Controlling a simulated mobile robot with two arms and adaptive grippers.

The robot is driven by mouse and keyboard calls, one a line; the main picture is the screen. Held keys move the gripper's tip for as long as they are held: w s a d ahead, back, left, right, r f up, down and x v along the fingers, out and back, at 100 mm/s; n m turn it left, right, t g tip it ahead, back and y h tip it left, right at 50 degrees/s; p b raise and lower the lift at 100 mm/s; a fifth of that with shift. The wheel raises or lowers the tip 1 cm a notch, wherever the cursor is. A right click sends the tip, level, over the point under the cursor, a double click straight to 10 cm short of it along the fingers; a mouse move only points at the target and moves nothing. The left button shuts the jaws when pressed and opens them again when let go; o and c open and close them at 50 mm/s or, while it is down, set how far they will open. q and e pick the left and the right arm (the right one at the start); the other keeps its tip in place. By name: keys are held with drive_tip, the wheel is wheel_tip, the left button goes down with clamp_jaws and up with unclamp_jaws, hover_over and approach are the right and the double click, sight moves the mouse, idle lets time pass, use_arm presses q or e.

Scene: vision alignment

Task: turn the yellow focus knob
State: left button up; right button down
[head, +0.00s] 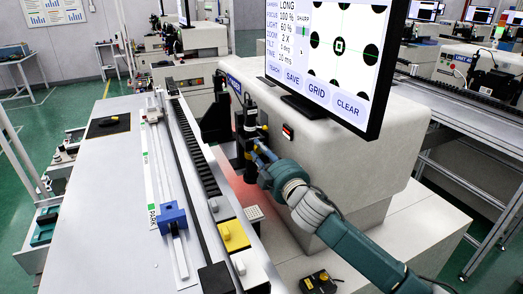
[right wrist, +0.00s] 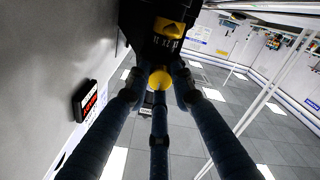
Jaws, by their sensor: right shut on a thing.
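The yellow focus knob (right wrist: 160,79) is in the middle of the right wrist view, below a black housing (right wrist: 152,45). My right gripper (right wrist: 160,88) is shut on the knob, with fingers on both sides and one below it. In the head view my right gripper (head: 257,150) reaches from the lower right to the black camera unit (head: 249,122) on the machine's front. The knob is mostly hidden there. The monitor (head: 340,55) shows dark round marks with green cross lines, and the word SHARP beside 100 %. My left gripper is not in view.
The pale machine body (head: 330,155) stands close behind my right arm. A red display (right wrist: 90,107) is on its wall. A long bench (head: 110,200) with a rail and a blue block (head: 172,217) runs along the left. A yellow-black control box (head: 318,282) sits at the front.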

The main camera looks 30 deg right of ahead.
drive_tip(key=shift+f, duration=0.1)
idle(0.5)
drive_tip(key=c, duration=1.5)
unclamp_jaws()
drive_tip(key=s, duration=1.2)
drive_tip(key=shift+a, duration=0.35)
